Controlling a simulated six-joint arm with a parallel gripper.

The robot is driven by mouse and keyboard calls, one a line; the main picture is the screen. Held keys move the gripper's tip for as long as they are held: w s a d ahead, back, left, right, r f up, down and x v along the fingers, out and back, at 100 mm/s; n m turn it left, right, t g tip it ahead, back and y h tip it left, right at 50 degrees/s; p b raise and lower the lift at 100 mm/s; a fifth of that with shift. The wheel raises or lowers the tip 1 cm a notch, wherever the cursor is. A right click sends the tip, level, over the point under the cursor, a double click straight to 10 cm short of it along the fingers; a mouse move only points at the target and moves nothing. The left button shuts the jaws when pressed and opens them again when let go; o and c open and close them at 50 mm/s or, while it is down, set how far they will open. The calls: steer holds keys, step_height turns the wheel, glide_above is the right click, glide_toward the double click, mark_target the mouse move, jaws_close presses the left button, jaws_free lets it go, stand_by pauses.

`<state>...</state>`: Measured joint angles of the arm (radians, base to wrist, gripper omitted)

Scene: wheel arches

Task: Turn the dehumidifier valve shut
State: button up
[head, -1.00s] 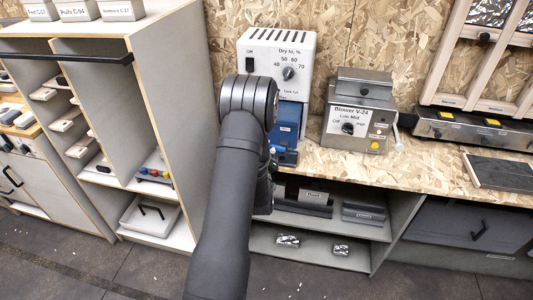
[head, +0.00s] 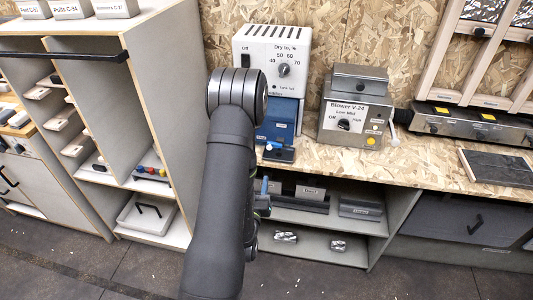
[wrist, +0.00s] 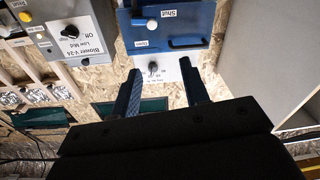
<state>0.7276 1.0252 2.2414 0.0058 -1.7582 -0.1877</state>
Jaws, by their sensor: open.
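The dehumidifier (head: 258,48) is a white box with a vented top, a "Dry to, %" dial and an Off switch. Its blue lower part (head: 277,120) stands on the wooden bench. In the head view my arm hides most of the gripper.
The blower V-24 (head: 357,108) stands right of the dehumidifier with a side lever. A tall shelf cabinet (head: 165,110) is close on the left. Shelves below the bench (head: 440,160) hold grey boxes. Bare bench lies between blower and the dark panel (head: 497,168).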

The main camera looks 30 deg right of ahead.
steer(key=s+m+g, duration=0.1)
steer(key=s+m, duration=0.1)
glide_toward(269, 148)
steer(key=x, duration=0.8)
steer(key=shift+c, duration=0.2)
